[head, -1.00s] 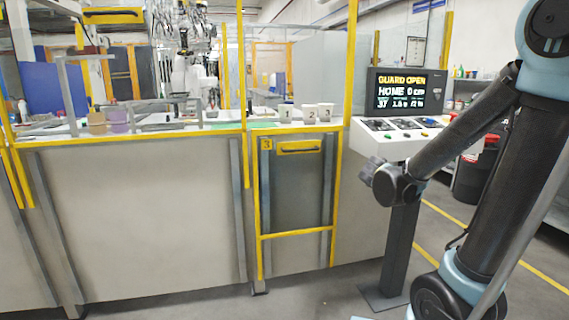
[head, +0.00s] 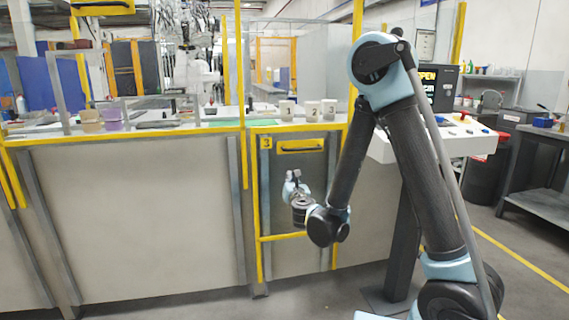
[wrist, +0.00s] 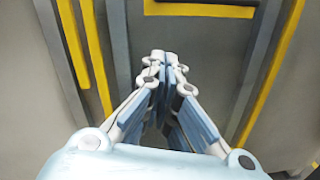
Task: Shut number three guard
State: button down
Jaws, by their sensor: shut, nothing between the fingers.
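Number three guard (head: 316,172) is a grey panel low in the cell front, between two metal rails in a yellow frame. A yellow 3 tag (head: 266,142) is at its upper left. Its yellow handle plate (head: 301,146) with a dark grip is along its top edge. The opening above the panel is clear. My gripper (head: 293,178) is in front of the panel, below the handle. In the wrist view, my gripper (wrist: 161,60) is shut and empty, with the yellow handle plate (wrist: 200,9) ahead of its tips. Contact with the panel cannot be told.
Several white numbered cups (head: 312,111) stand on the worktop behind the guard. Yellow posts (head: 240,80) flank the opening. The floor in front is clear.

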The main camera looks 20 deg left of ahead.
jog(key=w+a+r, duration=0.4)
jog(key=w+a, duration=0.1)
jog(key=w, duration=0.4)
jog(key=shift+a+n+y, duration=0.3)
jog(key=shift+a+n, duration=0.05)
jog(key=shift+n, duration=0.05)
jog(key=shift+w, duration=0.1)
